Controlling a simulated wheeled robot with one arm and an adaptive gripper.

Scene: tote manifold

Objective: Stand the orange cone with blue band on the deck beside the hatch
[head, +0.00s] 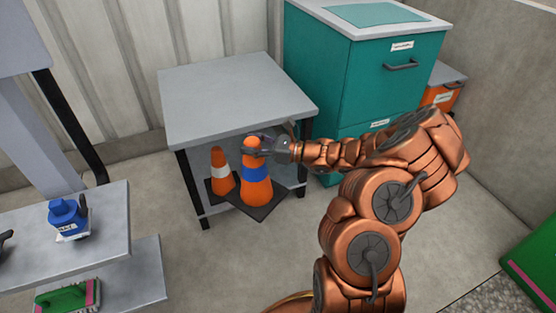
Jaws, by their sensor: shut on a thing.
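The orange cone with a blue band (257,190) stands roughly upright on a dark square base, in front of the grey table at the centre of the head view. My gripper (257,150) is shut on it near its top. Whether its base rests on something or hangs clear, I cannot tell. A second orange cone with a white band (221,172) is just left of it, partly hidden behind it. I cannot make out a hatch for certain.
The grey table (225,95) stands against the ribbed wall. A teal cabinet (320,60) is right of it, with an orange box (440,95) beyond. At left, a shelf (110,235) holds a blue item (66,218) above a green brush (65,299). Floor between is clear.

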